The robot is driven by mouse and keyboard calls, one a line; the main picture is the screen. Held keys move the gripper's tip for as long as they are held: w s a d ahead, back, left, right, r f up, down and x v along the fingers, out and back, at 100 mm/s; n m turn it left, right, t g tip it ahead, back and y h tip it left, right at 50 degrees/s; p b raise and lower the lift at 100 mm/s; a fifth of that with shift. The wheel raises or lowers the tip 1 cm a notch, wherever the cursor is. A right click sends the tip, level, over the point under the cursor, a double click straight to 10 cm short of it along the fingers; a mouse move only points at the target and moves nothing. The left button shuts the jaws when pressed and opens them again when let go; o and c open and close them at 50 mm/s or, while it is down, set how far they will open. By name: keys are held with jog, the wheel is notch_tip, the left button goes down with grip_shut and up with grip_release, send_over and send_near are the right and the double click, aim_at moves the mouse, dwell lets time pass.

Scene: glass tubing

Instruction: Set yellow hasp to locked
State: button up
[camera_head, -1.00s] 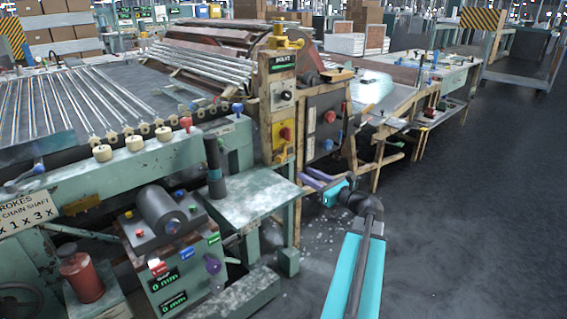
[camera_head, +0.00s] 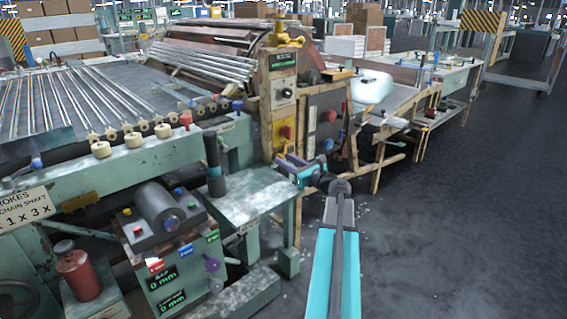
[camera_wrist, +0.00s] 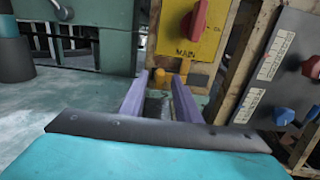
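The yellow hasp (camera_wrist: 160,77) shows in the wrist view as a small yellow piece at the foot of the yellow MAIN panel (camera_wrist: 196,32), which carries a red rotary handle (camera_wrist: 198,14). My gripper (camera_wrist: 161,82) has its two purple fingers apart, with the hasp seen in the gap near their tips. I cannot tell if the fingers touch it. In the head view my gripper (camera_head: 283,160) is in front of the lower post and partly hides the hasp there. Whether the hasp is locked cannot be made out.
A grey panel (camera_wrist: 285,75) with red and blue knobs stands close on the right. A green bench top (camera_head: 255,195) lies below and left of my gripper. A dark post (camera_head: 214,165) rises from it. The floor (camera_head: 440,220) at the right is clear.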

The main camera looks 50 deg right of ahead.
aim_at(283, 153)
jog(key=shift+w, duration=0.7)
grip_shut()
jog(key=shift+d, duration=0.1)
jog(key=shift+s+d+r+p, duration=0.15)
jog(key=shift+d+p, duration=0.55)
jog(key=shift+d, duration=0.65)
grip_release()
jog(key=shift+d, duration=0.1)
